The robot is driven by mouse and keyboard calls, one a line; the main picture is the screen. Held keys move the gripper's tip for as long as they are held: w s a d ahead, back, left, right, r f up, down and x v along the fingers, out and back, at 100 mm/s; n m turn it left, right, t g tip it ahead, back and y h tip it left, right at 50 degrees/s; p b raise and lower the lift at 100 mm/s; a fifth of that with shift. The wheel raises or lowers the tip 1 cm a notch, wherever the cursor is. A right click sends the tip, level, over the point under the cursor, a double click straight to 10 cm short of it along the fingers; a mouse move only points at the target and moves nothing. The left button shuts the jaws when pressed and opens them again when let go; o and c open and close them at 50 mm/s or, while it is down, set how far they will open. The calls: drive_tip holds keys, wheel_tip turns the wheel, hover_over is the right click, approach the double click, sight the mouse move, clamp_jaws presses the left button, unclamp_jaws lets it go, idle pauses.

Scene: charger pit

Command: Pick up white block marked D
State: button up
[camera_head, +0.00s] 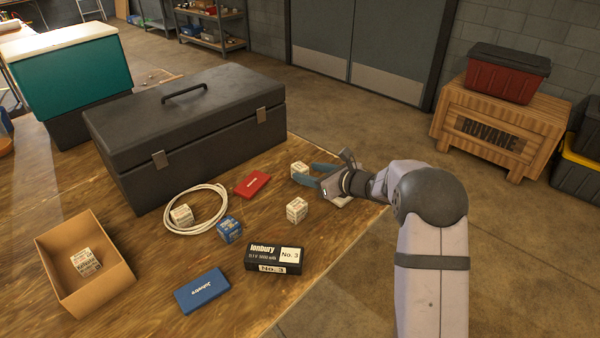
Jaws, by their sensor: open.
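Several small white blocks are in view, and I cannot read which letter each bears. One white block (299,169) is at the tips of my gripper. A second white block (297,209) stands on the wooden table just in front of the gripper. A third white block (181,215) sits inside a white cable coil, and another white block (86,262) lies in an open cardboard box. My gripper (306,172) is open and points left, low over the table near its back right edge. I cannot tell whether its fingers touch the block at their tips.
A large dark toolbox (190,130) stands behind the blocks. A blue block (229,229), a red case (253,184), a black box marked No. 3 (273,258) and a blue case (202,290) lie nearby. The cardboard box (110,283) is at the left.

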sight(305, 171)
drive_tip(key=shift+p+x, duration=0.35)
drive_tip(key=shift+x, duration=2.2)
drive_tip(key=shift+f, duration=0.1)
drive_tip(key=c, duration=1.1)
